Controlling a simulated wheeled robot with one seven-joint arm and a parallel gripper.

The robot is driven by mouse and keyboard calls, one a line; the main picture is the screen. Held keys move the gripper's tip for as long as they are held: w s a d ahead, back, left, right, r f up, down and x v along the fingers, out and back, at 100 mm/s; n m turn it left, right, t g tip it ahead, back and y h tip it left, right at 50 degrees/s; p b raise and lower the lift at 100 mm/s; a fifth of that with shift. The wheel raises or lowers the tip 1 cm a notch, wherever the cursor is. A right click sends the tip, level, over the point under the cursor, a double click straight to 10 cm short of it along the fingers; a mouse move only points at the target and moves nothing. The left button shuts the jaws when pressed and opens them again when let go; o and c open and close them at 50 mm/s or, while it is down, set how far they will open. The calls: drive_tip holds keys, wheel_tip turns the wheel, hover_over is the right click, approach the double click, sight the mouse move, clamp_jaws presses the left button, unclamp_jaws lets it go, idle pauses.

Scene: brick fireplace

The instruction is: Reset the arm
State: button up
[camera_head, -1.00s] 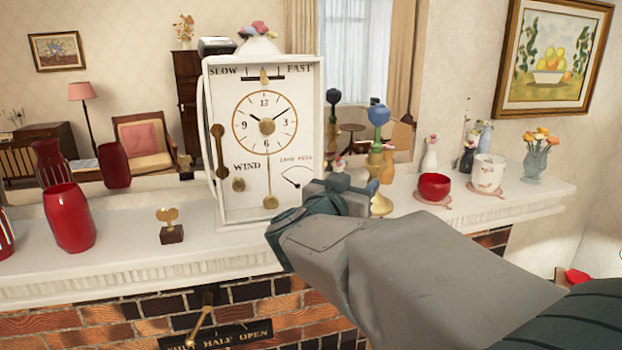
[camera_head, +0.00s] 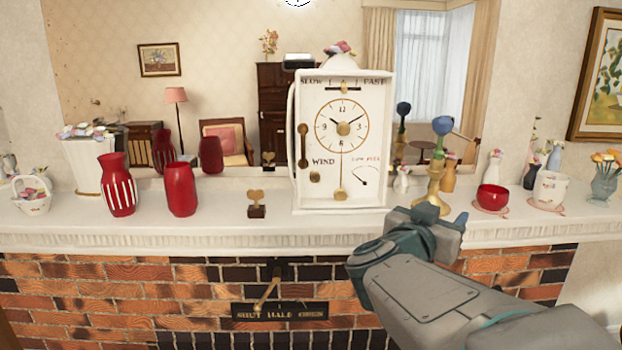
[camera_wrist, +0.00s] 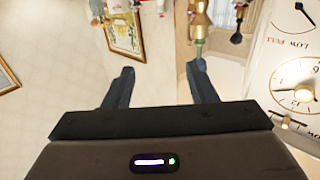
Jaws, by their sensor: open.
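My gripper (camera_wrist: 162,75) shows in the wrist view with its two dark fingers spread apart and nothing between them. In the head view my arm reaches in from the lower right, and its wrist end is in front of the mantel, below and right of the white clock (camera_head: 343,185). The fingers are hard to make out there. The clock stands upright on the mantel (camera_head: 250,238), and it also shows upside down at the right of the wrist view (camera_wrist: 296,75).
Red vases (camera_head: 181,189), a small key on a stand (camera_head: 257,204), a gold and blue figure (camera_head: 436,165), a red bowl (camera_head: 492,198) and a white cup (camera_head: 550,190) stand along the mantel. Below is a brick front with a lever (camera_head: 266,292). A mirror is behind.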

drive_tip(key=s+a+f+n+y, duration=0.1)
drive_tip(key=a+f+n+y, duration=0.7)
drive_tip(key=a+y, duration=0.4)
drive_tip(key=s+d+f+g, duration=0.4)
drive_tip(key=s+f+g, duration=0.5)
drive_tip(key=s+f, duration=0.3)
drive_tip(key=s, duration=0.3)
drive_tip(key=shift+s+d+n, duration=0.2)
drive_tip(key=shift+s+n, duration=0.1)
